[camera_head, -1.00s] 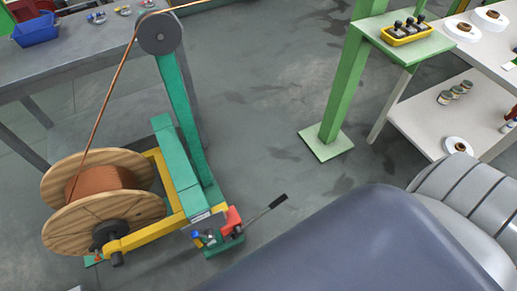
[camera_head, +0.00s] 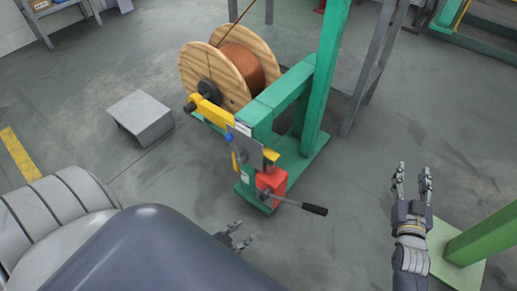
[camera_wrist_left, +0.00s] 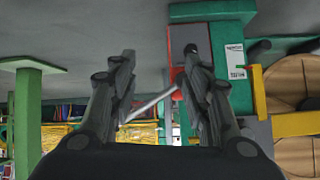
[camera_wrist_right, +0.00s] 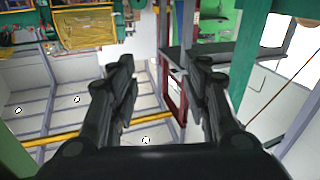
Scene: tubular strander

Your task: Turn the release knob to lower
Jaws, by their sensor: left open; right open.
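The red pump block (camera_head: 271,186) sits low on the front of the green reel stand (camera_head: 262,110), with a lever (camera_head: 300,207) ending in a black grip. A small blue part (camera_head: 228,138) shows on the stand's front; I cannot tell which small part is the release knob. My left gripper (camera_head: 236,238) is open and empty, below and left of the pump block, partly hidden by my body. Its wrist view shows the red block (camera_wrist_left: 179,76) and lever beyond the open fingers (camera_wrist_left: 165,85). My right gripper (camera_head: 412,178) is open and empty, right of the lever.
A wooden reel of copper wire (camera_head: 232,70) hangs on the stand. A grey box (camera_head: 141,116) stands on the floor to the left. A green post (camera_head: 482,238) on a base plate is at the lower right. Floor between lever and right gripper is clear.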

